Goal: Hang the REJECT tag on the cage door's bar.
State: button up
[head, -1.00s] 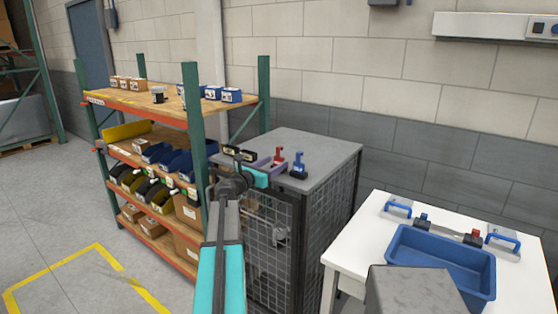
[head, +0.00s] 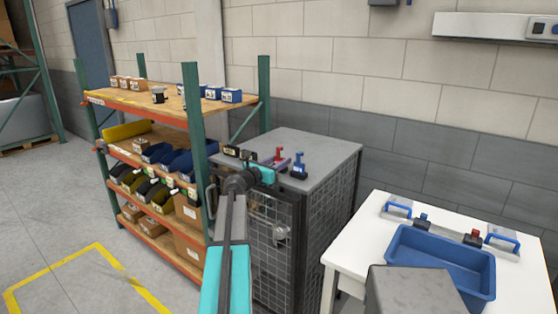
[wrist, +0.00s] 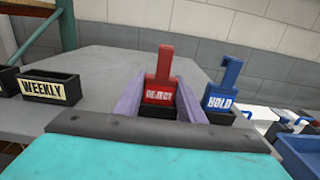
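The red REJECT tag (wrist: 158,92) stands upright in a small black holder on the grey cage top; it also shows in the head view (head: 278,155). My gripper (wrist: 160,82) is open, with one purple finger on each side of the tag's lower part. I cannot tell whether either finger touches it. The blue HOLD tag (wrist: 221,98) stands in its own holder just right of the right finger. The cage's mesh door (head: 270,250) is below the cage top's front edge, partly hidden by my arm. The door's bar cannot be picked out clearly.
A black holder marked WEEKLY (wrist: 52,88) sits left on the cage top. A shelf rack (head: 196,130) stands left of the cage. A white table (head: 350,245) with a blue tray (head: 400,262) stands at right. The cage top's back (head: 310,145) is clear.

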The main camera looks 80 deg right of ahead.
aim_at(278, 153)
jog(key=shift+r, duration=0.2)
jog(key=shift+c, duration=0.5)
jog(key=shift+r+p, duration=1.4)
jog(key=shift+r, duration=0.15)
jog(key=shift+w, duration=0.1)
jog(key=v, duration=0.8)
jog(key=shift+p, duration=0.35)
